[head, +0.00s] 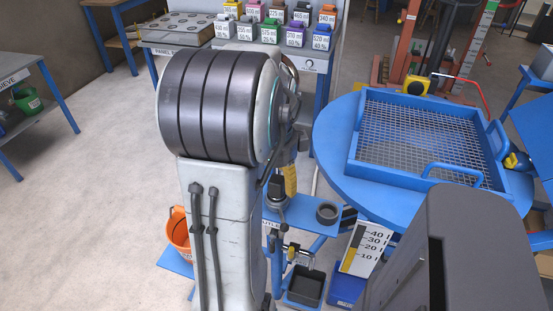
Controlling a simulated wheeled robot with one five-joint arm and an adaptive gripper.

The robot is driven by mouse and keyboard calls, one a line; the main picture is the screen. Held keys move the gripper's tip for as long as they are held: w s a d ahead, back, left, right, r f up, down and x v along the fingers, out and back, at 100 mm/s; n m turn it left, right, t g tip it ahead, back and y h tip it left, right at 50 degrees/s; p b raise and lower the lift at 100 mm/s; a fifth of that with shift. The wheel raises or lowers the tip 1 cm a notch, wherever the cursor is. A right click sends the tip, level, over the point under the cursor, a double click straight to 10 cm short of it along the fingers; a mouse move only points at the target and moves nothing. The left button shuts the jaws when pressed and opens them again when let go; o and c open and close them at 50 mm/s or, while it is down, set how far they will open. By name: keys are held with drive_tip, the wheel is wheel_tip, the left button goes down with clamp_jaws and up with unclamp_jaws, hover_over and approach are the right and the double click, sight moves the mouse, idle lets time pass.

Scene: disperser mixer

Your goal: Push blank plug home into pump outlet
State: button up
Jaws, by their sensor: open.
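My arm rises in front of the middle of the head view and hides much of the work area. My gripper (277,186) shows only in part, low behind the arm and above a small blue shelf (314,228); its jaws are open, but I cannot make out both fingertips. The pump outlet may be among the metal fittings (293,253) below that shelf, partly hidden by my arm. I cannot pick out the blank plug for sure. A dark round ring-like part (327,213) lies on the shelf, apart from my gripper.
A round blue table (335,150) with a blue mesh tray (420,135) stands at right. An orange bucket (179,232) is left of my arm. A black bin (305,286) and a litre scale board (363,248) sit low. Labelled bottles (296,35) stand behind. Left floor is clear.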

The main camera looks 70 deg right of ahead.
drive_tip(key=r, duration=0.7)
drive_tip(key=shift+a+r, duration=0.25)
drive_tip(key=shift+r, duration=0.15)
idle(0.6)
